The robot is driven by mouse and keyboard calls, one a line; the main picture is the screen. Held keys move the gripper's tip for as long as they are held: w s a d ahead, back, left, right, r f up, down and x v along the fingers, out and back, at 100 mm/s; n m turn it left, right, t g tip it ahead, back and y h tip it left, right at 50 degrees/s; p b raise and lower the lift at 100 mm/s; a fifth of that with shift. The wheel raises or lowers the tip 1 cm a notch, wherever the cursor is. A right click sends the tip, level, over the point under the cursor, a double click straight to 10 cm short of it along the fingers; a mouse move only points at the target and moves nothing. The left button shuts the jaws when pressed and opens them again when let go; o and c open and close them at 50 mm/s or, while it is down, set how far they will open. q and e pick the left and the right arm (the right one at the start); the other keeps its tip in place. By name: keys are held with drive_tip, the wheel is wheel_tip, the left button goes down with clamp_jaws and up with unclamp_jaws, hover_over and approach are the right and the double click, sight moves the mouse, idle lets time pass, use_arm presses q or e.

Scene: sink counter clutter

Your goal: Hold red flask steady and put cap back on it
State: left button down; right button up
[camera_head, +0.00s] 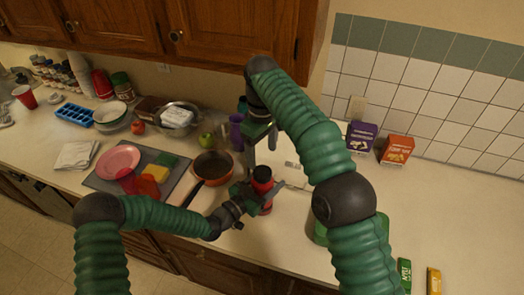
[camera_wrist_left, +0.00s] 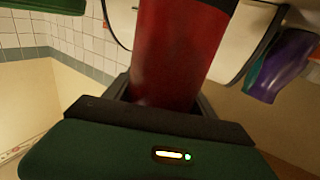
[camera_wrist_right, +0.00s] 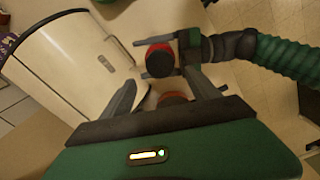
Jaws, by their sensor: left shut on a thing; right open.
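The red flask (camera_head: 266,206) stands upright near the counter's front edge, with a black band near its top. My left gripper (camera_head: 264,194) is shut around its body; the left wrist view shows the red body (camera_wrist_left: 178,55) between the jaws. My right gripper (camera_head: 262,147) is open, behind and above the flask in the head view. An orange-red round thing (camera_wrist_right: 172,98) shows between its fingers, partly hidden; I cannot tell if it is the cap.
A pan (camera_head: 213,165) and a dark board (camera_head: 101,181) with a pink plate lie left of the flask. A purple vase (camera_head: 236,130) stands behind. A cream appliance (camera_wrist_right: 75,70) is close to my right gripper. Purple (camera_head: 361,136) and orange (camera_head: 397,149) boxes stand by the wall.

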sight(262, 171)
drive_tip(key=shift+f, duration=0.1)
wheel_tip(262, 171, down, 8)
drive_tip(key=shift+r, duration=0.1)
idle(0.3)
drive_tip(key=shift+c, duration=0.3)
drive_tip(key=c, duration=1.4)
drive_tip(key=o, duration=1.6)
